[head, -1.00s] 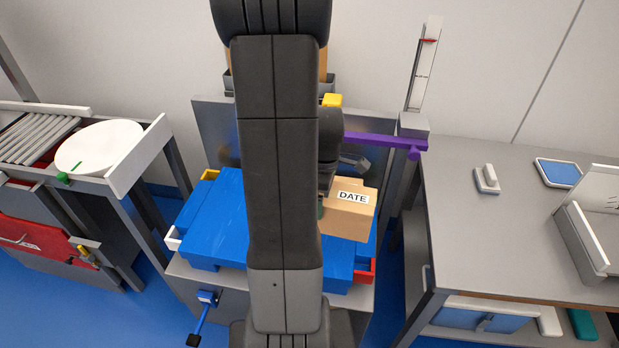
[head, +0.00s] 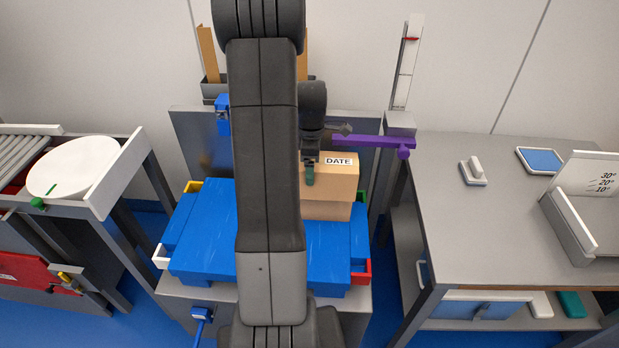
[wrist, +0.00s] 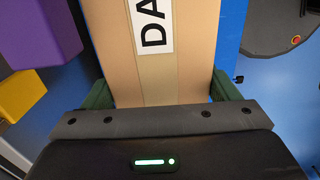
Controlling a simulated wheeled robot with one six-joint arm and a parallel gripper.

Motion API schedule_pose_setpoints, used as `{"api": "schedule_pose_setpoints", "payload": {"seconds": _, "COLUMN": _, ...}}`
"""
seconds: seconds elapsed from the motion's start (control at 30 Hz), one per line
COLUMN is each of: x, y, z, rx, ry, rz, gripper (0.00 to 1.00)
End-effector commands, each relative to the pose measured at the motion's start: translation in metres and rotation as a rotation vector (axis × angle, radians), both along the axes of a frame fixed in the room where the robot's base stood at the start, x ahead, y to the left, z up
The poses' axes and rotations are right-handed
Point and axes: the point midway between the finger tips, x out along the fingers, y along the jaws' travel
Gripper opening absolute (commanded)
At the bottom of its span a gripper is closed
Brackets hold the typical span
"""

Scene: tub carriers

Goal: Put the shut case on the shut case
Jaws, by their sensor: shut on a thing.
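A shut cardboard case (head: 337,182) with a DATE label is held by my gripper (head: 310,178) above the right part of a blue platform. In the wrist view, the case (wrist: 188,75) fills the space between the green fingers of my gripper (wrist: 162,92), which is shut on it. Just under the held case, a narrower cardboard surface (head: 326,211) shows, seemingly a second shut case on the platform. I cannot tell whether the two touch. My arm hides what lies left of them.
The blue platform (head: 203,240) has coloured corner pieces and rests on a grey stand. A purple bar (head: 370,142) juts from a grey post close behind the case. A grey bench (head: 460,230) stands right, a round white plate (head: 72,168) left.

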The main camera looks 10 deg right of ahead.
Motion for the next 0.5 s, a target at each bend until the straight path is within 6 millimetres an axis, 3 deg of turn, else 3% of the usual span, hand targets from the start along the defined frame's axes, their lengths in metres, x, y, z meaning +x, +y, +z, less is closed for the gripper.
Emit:
{"api": "schedule_pose_setpoints", "payload": {"seconds": 0.2, "x": 0.035, "y": -0.010, "z": 0.002, "rx": -0.001, "ry": -0.003, "rz": 0.000, "gripper": 0.11}}
{"api": "schedule_pose_setpoints", "payload": {"seconds": 0.5, "x": 0.049, "y": -0.014, "z": 0.002, "rx": -0.001, "ry": -0.003, "rz": 0.000, "gripper": 0.11}}
